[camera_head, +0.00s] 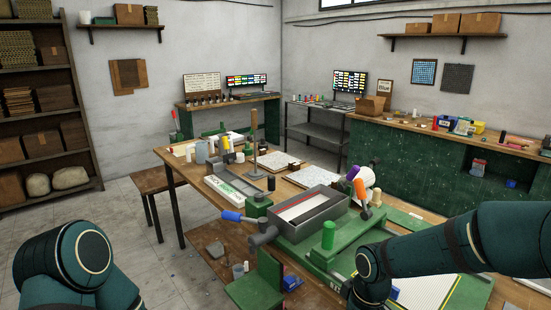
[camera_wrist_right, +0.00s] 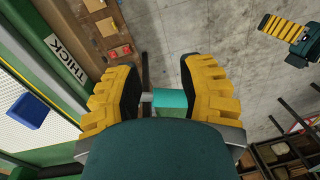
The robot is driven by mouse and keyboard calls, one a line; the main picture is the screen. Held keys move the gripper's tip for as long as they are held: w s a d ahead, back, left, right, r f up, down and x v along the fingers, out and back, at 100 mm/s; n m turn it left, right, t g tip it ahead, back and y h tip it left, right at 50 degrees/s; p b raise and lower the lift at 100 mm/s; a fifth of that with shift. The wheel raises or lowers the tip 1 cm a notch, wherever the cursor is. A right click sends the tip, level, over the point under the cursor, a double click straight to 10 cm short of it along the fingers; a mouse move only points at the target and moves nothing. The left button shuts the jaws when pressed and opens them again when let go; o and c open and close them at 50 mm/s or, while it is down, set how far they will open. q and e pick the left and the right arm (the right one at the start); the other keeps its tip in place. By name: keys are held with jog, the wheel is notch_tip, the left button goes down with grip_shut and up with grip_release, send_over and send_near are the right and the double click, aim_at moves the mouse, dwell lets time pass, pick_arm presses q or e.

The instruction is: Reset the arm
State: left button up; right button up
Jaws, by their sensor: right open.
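My right arm (camera_head: 430,255) reaches in from the right of the head view, over the front right of the workbench. Its gripper is out of that view. In the right wrist view my right gripper (camera_wrist_right: 160,85) has its two yellow-padded fingers spread apart. A turquoise cylinder with a grey end (camera_wrist_right: 170,97) shows in the gap, and neither finger visibly touches it. My left arm (camera_head: 70,255) is at the lower left of the head view, with its gripper out of that view. A yellow-padded gripper (camera_wrist_right: 285,27), apparently my left one, shows at the upper right of the wrist view; its opening is unclear.
The wooden workbench (camera_head: 172,160) carries a green press frame with a green knob (camera_head: 328,235), a grey tray (camera_head: 300,211) and an orange-handled tool (camera_head: 361,190). Open floor (camera_head: 130,220) lies left of the bench.

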jog(key=s+a+f+m+y, duration=0.1)
jog(key=s+a+f+m, duration=0.1)
jog(key=f, duration=0.4)
jog(key=s+a+f+m+t+y, duration=0.1)
jog(key=s+a+f+m, duration=0.2)
jog(key=s+f, duration=0.2)
jog(key=s+a+f+m+t, duration=0.1)
jog(key=s+a+f+m, duration=0.1)
jog(key=f, duration=0.7)
jog(key=shift+s+a+m+y, duration=0.35)
jog(key=shift+s+m, duration=0.45)
jog(key=shift+s, duration=0.55)
